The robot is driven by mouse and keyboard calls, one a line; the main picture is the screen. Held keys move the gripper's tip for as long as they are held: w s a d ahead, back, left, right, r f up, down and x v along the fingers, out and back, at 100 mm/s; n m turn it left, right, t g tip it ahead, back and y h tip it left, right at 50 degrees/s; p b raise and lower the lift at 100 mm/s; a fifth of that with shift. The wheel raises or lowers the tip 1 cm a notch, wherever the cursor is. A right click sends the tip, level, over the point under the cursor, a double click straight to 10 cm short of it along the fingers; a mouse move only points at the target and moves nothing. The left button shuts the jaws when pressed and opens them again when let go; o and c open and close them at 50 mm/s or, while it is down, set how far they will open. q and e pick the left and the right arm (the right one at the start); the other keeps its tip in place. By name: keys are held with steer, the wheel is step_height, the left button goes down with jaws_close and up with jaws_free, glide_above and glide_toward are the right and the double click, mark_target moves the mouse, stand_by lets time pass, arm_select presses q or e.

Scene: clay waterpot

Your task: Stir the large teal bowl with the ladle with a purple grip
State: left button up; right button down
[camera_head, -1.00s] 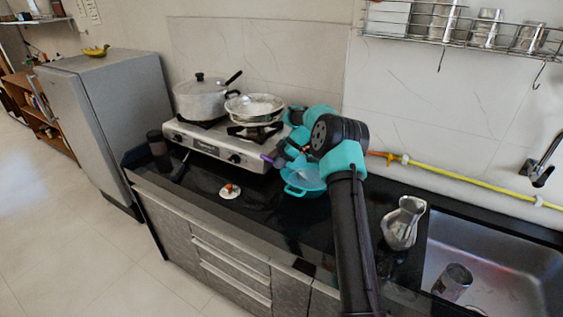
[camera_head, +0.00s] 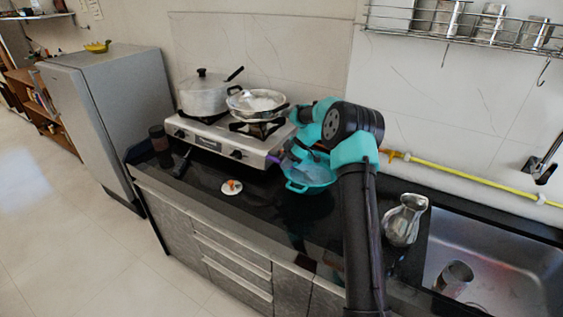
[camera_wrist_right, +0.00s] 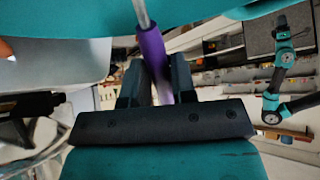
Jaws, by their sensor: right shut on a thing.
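The large teal bowl (camera_head: 296,187) stands on the black counter just right of the stove, partly hidden behind my right arm. In the wrist view teal wall of the bowl (camera_wrist_right: 55,25) fills the top left. My right gripper (camera_wrist_right: 155,85) is shut on the purple grip of the ladle (camera_wrist_right: 153,52). The metal shaft runs up from the grip past the teal wall. In the head view a bit of the purple grip (camera_head: 274,158) shows at the bowl's left. The ladle's head is hidden, so I cannot tell how deep it sits. My left gripper does not show.
A lidded pot (camera_head: 206,97) and a pan (camera_head: 257,103) stand on the stove (camera_head: 205,138). A metal jug (camera_head: 403,221) stands beside the sink (camera_head: 500,262). The front counter is mostly clear.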

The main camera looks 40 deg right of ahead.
mark_target(276, 161)
steer(key=shift+r, duration=2.6)
steer(key=f+h, duration=0.1)
steer(key=a+f+g+h, duration=0.1)
steer(key=h, duration=0.1)
steer(key=shift+w+a, duration=0.25)
steer(key=shift+w, duration=0.1)
steer(key=h, duration=0.1)
steer(key=a+f+g+h, duration=0.1)
steer(key=h, duration=0.1)
steer(key=f+g+h, duration=0.1)
steer(key=shift+w+a+f, duration=0.1)
steer(key=shift+w+a, duration=0.2)
steer(key=shift+w, duration=0.05)
steer(key=shift+r, duration=1.55)
